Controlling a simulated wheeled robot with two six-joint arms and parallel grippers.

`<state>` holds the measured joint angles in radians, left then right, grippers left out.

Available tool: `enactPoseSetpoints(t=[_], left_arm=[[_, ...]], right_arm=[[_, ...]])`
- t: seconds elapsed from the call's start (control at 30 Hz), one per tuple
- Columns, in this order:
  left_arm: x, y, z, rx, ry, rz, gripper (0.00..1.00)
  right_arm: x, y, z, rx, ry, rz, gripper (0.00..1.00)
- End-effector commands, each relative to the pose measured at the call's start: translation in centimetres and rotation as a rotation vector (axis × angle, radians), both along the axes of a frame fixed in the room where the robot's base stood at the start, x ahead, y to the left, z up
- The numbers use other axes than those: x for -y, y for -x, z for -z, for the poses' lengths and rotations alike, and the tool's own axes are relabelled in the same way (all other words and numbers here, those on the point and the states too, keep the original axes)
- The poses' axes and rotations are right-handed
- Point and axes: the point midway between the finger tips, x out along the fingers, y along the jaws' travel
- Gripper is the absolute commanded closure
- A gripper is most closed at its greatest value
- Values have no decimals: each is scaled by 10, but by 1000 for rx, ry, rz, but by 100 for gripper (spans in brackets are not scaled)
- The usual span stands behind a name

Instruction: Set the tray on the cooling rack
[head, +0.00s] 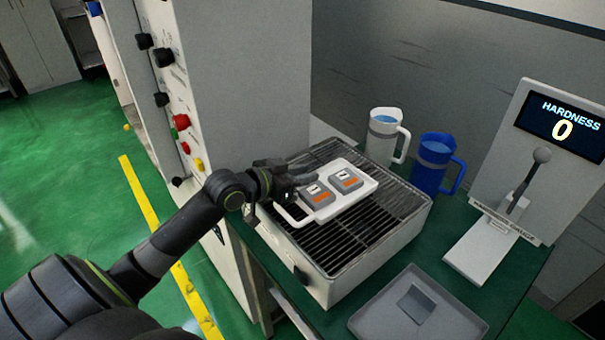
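The white tray (357,194) carries two grey blocks with orange marks (317,195) and (346,179). It lies over the bars of the cooling rack (385,227), a pale box with a dark grille. I cannot tell whether it rests on the bars or is held just above them. A loop handle (290,220) shows at the tray's near left end. My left gripper (306,175) is at the tray's left edge, its dark fingers partly overlapping it. Whether they are closed on the tray is unclear. My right gripper is out of view.
A white jug (384,140) and a blue jug (431,165) stand behind the rack. A hardness tester reading 0 (540,130) stands at the right. A grey tray with a small plate (450,322) lies in front. A tall cabinet with knobs (245,90) rises at the left.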

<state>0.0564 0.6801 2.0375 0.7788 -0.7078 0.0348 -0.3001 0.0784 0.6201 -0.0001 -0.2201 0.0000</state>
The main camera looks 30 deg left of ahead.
Motion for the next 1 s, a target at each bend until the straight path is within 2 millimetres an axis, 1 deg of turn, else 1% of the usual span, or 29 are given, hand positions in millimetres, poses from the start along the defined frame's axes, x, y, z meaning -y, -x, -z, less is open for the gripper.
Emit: enactPoseSetpoints(t=[0.17, 0.33, 0.67, 0.8, 0.87, 1.0], left_arm=[[0, 1, 0, 0, -1, 0, 75], [-5, 11, -3, 0, -5, -2, 75], [-20, 56, -18, -3, -8, 2, 75], [-28, 75, -26, -5, -9, -2, 75], [-30, 83, -28, -5, -6, 4, 75], [-36, 95, -34, -3, -3, -3, 75]], right_arm=[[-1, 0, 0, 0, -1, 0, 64], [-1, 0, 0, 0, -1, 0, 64], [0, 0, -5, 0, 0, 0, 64], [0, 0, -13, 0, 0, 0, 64], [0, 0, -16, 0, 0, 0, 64], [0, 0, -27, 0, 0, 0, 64]])
